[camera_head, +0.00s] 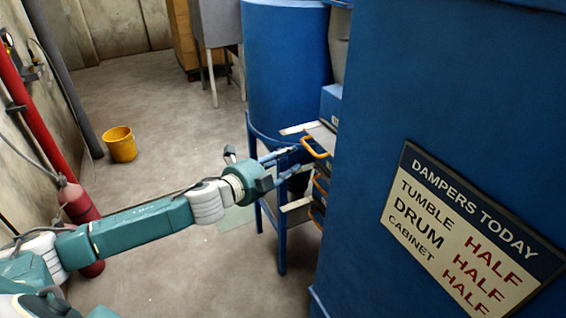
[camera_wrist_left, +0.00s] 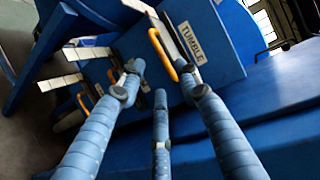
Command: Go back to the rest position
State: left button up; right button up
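My left gripper (camera_head: 286,163) reaches in from the left beside the damper plates on the blue cabinet's side. In the left wrist view its fingers (camera_wrist_left: 160,92) are spread, with nothing between them. The upper orange handle (camera_head: 316,148) is just past the fingertips; it also shows in the left wrist view (camera_wrist_left: 162,55), close to the "TUMBLE" label (camera_wrist_left: 191,41). Whether a finger touches it I cannot tell. Lower orange handles (camera_head: 320,188) sit below, partly hidden. Pale damper plates (camera_head: 296,129) stick out to the left. My right gripper is not in view.
A sign (camera_head: 470,225) on the big blue cabinet (camera_head: 430,70) reads tumble, drum and cabinet "HALF". A blue drum (camera_head: 285,60) on a legged stand is behind the gripper. A yellow bucket (camera_head: 120,144) and red pipe (camera_head: 28,100) are at left. Floor between is clear.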

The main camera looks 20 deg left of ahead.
pick_arm(q)
jog(key=shift+v, duration=0.85)
